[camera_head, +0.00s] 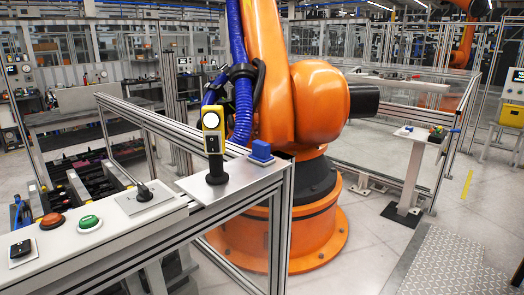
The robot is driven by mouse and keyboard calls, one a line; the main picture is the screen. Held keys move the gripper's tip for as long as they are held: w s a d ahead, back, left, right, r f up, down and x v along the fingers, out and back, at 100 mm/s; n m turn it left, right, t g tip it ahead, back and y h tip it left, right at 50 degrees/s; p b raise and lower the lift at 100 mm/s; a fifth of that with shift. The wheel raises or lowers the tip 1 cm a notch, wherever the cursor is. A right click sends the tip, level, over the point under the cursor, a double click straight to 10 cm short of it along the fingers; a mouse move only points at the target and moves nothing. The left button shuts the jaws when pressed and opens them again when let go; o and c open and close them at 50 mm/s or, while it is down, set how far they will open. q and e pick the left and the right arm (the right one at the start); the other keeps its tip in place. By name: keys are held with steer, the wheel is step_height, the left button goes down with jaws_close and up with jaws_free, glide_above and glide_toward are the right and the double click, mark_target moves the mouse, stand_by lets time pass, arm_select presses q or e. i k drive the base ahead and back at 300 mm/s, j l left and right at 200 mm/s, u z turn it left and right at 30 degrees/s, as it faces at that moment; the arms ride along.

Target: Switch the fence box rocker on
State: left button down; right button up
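The fence box (201,119) is a yellow upright box on a short black stand, on a grey plate at the corner of the aluminium fence, a little left of the middle in the head view. A round white disc sits in its upper face. Below it is a dark rocker (213,143) in a black frame; which way it is tipped is too small to tell. Another black rocker switch (20,249) is on the pale panel at the lower left. Neither of my grippers shows in the head view.
A blue block (261,151) is right of the fence box. A large orange robot arm (318,100) stands behind the fence.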

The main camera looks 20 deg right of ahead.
mark_target(21, 248)
steer(key=k+j+z, duration=0.1)
steer(key=j+z, duration=0.35)
steer(key=k+j+z, duration=0.2)
steer(key=j+z, duration=0.15)
steer(key=z, duration=0.15)
